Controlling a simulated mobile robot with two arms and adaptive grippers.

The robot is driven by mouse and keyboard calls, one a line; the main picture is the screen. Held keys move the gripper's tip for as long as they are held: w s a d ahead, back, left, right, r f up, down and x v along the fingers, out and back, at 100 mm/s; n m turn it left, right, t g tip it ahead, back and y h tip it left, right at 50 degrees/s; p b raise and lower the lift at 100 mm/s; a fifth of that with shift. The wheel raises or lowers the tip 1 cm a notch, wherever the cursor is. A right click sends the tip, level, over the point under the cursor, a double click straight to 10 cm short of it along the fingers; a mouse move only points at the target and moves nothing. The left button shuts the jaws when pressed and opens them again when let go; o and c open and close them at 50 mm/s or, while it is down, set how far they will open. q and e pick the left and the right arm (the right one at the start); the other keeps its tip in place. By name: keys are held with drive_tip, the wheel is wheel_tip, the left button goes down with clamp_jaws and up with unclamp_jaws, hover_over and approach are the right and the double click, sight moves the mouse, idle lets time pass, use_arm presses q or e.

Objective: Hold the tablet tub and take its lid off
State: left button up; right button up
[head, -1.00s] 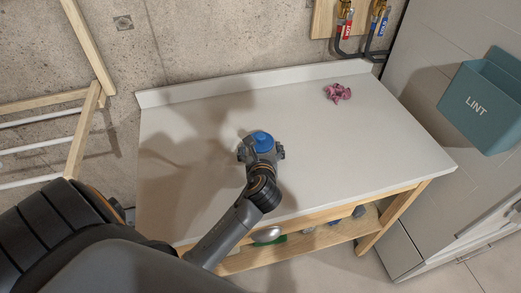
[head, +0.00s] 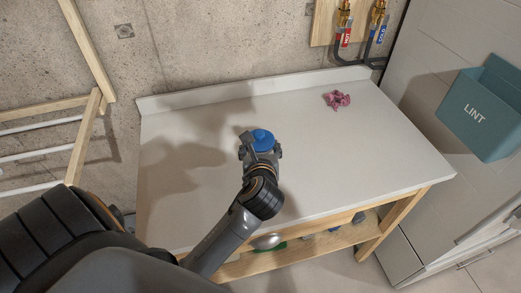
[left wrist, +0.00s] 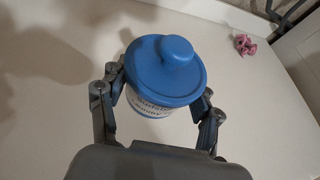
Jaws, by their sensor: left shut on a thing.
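The tablet tub (left wrist: 150,106) has a white body with dark print and stands upright on the white worktop (head: 350,150). Its round blue lid (left wrist: 165,75), with a raised knob, sits on top; the lid also shows in the head view (head: 262,138). My left gripper (head: 260,152) is shut on the tub, with one finger on each side below the lid, as the left wrist view (left wrist: 158,112) shows. The tub's lower part is partly hidden by my gripper. My right gripper is in neither view.
A crumpled pink cloth (head: 336,99) lies at the worktop's back right. A teal LINT bin (head: 478,115) hangs at the right. A low shelf (head: 300,247) below holds several items.

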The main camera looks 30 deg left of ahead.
use_arm(q)
drive_tip(key=a+r+v, duration=0.1)
drive_tip(key=v, duration=1.1)
drive_tip(key=shift+s+r, duration=0.15)
drive_tip(key=shift+s, duration=0.05)
drive_tip(key=shift+d, duration=0.1)
